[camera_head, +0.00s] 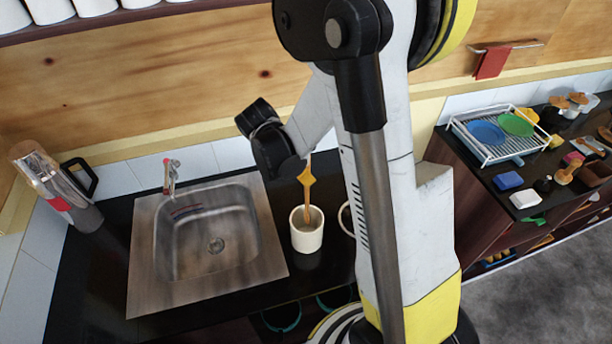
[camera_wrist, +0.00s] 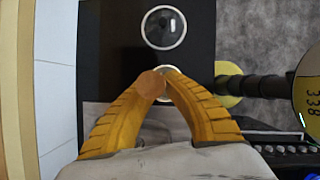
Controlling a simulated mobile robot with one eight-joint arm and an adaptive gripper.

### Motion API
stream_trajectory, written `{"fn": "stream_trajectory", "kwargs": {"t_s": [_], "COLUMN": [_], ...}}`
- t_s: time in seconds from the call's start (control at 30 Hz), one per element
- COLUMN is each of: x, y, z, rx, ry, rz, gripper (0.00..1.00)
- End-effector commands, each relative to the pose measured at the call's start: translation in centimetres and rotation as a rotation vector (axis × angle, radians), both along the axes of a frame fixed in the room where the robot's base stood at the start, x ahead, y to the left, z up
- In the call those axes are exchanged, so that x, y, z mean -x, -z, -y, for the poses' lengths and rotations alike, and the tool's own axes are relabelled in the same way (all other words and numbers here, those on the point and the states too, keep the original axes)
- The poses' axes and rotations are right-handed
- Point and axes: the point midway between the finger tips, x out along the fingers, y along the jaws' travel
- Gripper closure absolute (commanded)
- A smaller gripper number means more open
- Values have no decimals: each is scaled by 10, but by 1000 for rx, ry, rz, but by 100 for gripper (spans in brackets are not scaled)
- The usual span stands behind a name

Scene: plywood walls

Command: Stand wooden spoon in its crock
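The cream crock (camera_head: 307,236) stands upright on the dark counter, just right of the sink. My gripper (camera_head: 307,181) is above it, pointing down, its yellow fingers closed together on the wooden spoon (camera_head: 308,212). The spoon hangs nearly upright, its lower end within the crock's mouth; whether it touches the bottom is hidden. In the wrist view the yellow fingertips (camera_wrist: 163,76) meet at the spoon's round wooden end (camera_wrist: 151,85). Only part of the crock's pale rim (camera_wrist: 172,71) shows behind them.
A second round pale-rimmed vessel (camera_wrist: 163,27) stands close beside the crock, mostly behind my arm in the head view. The sink (camera_head: 213,240) with its tap (camera_head: 171,176) lies left, a flask (camera_head: 66,190) farther left. A dish rack (camera_head: 500,132) and clutter fill the right counter.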

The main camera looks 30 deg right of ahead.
Motion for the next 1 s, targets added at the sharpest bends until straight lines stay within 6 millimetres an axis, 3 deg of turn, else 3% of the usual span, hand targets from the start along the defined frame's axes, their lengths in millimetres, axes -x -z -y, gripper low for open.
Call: {"fn": "stream_trajectory", "kwargs": {"t_s": [0.5, 0.93, 1.0], "x": [0, 0, 0], "y": [47, 50, 51], "z": [0, 0, 0], "rx": [0, 0, 0], "ry": [0, 0, 0], "rz": [0, 0, 0], "gripper": [100, 100, 70]}}
